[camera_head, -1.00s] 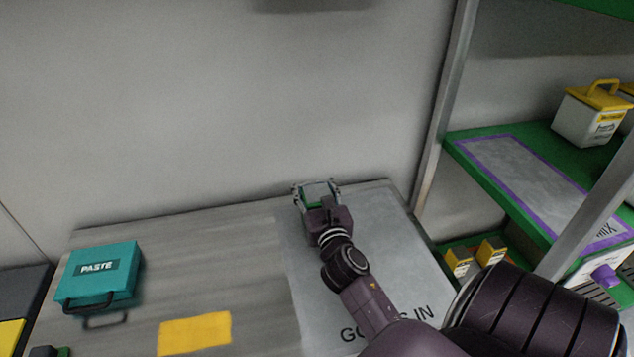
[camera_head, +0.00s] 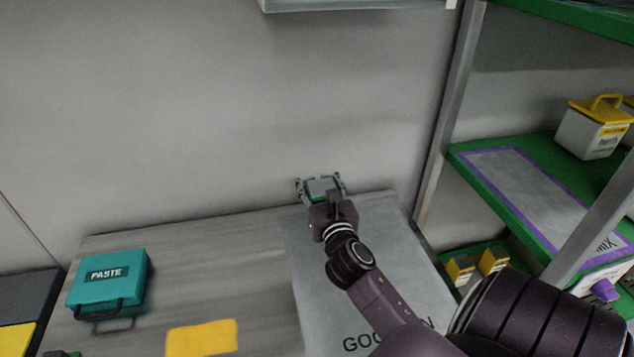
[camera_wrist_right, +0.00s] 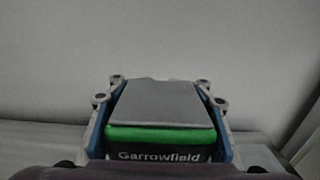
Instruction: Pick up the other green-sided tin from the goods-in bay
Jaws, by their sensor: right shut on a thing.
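A green-sided tin with a grey lid sits between the fingers of my right gripper (camera_head: 321,187), over the far end of the grey goods-in bay (camera_head: 410,250). In the right wrist view the tin (camera_wrist_right: 160,108) shows a flat grey top, a green band and a dark label reading "Garrowfield". The right gripper's fingers (camera_wrist_right: 160,115) are shut on its two sides. In the head view the hand and wrist hide most of the tin. My left gripper is not in view.
A teal case marked PASTE (camera_head: 108,284) lies on the table's left, near a yellow patch (camera_head: 202,338). The wall stands close behind the bay. A green shelf rack (camera_head: 520,190) on the right holds a yellow-lidded white container (camera_head: 590,135).

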